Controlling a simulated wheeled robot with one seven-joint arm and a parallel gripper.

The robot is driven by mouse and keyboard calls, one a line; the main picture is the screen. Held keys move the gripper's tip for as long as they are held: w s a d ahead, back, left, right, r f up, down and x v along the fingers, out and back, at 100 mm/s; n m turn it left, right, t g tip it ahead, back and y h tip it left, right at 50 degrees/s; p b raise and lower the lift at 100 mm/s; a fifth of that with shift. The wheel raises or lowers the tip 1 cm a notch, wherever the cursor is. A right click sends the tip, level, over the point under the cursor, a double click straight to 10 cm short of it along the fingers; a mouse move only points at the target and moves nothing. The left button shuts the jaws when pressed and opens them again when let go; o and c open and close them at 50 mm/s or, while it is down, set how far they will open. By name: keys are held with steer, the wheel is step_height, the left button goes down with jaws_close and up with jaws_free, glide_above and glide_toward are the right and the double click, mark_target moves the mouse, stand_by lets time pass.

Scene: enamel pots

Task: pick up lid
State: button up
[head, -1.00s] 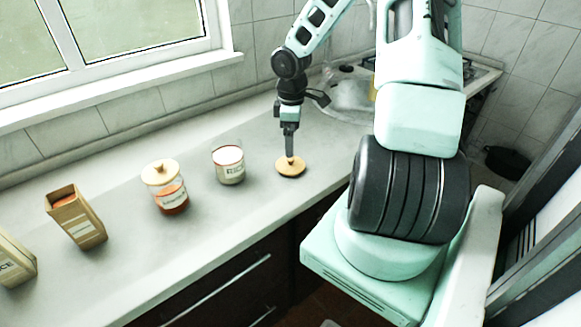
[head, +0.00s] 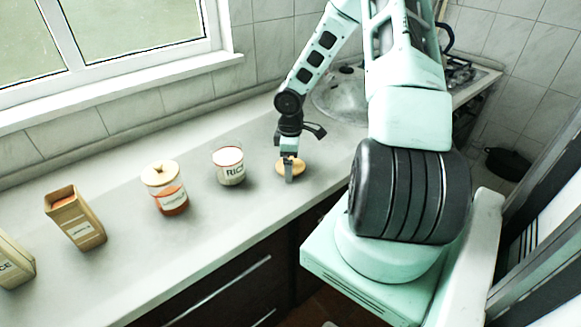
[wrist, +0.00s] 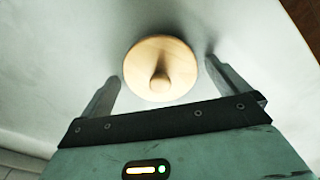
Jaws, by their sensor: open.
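A round wooden lid (head: 301,166) with a small knob lies flat on the grey counter. In the wrist view the lid (wrist: 160,52) is seen from above, its knob towards my gripper. My gripper (head: 289,173) is low over the lid and partly hides it in the head view. In the wrist view my gripper (wrist: 162,72) is open, with one finger on each side of the lid and nothing held. I cannot tell how far the fingertips are above the counter.
A lidless glass jar labelled RICE (head: 230,172) stands left of the lid. A lidded jar (head: 165,193) and wooden box-like containers (head: 75,219) stand further left. The counter's front edge (head: 255,235) is near.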

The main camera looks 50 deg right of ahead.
steer(key=c, duration=0.9)
